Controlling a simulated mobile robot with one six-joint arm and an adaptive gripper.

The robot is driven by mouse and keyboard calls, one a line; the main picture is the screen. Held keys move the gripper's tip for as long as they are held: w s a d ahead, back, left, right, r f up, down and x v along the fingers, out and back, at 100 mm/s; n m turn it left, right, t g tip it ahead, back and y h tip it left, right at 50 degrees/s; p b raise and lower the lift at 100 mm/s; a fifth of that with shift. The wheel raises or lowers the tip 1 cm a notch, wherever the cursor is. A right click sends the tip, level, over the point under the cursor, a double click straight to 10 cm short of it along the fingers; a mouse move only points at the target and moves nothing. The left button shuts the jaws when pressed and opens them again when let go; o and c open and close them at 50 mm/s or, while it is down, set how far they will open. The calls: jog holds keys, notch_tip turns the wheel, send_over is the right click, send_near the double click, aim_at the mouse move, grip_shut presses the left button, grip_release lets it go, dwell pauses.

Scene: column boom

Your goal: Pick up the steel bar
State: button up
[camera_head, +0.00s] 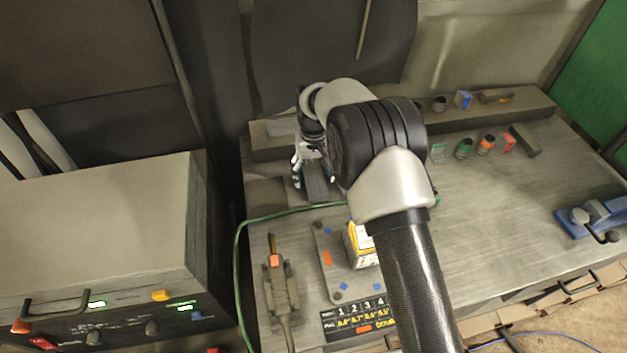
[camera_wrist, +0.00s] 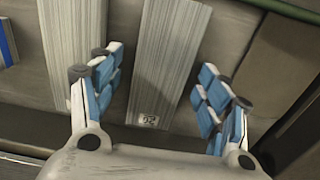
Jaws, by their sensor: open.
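A long grey bar with fine lengthwise lines and a small white label at its near end lies between my fingers in the wrist view (camera_wrist: 170,50). I take it as the steel bar. In the head view a dark grey bar end (camera_head: 317,188) shows below my gripper (camera_head: 309,178), partly hidden by it. My gripper in the wrist view (camera_wrist: 160,66) is open, with blue-padded fingers on either side of the bar. I see no clear contact, and I cannot tell the height gap. A second similar lined bar (camera_wrist: 80,35) lies left of it, partly behind the left finger.
The metal workbench (camera_head: 490,225) has a raised back ledge (camera_head: 535,105) with small parts near it. A green cable (camera_head: 262,217) runs by the bench's left. A yellow-white box (camera_head: 362,247) stands near my arm. A blue vise (camera_head: 595,217) sits at right; a large control box (camera_head: 95,225) stands left.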

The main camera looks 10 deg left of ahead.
jog(key=shift+r, duration=0.1)
jog(key=shift+c, duration=0.5)
jog(key=c, duration=1.5)
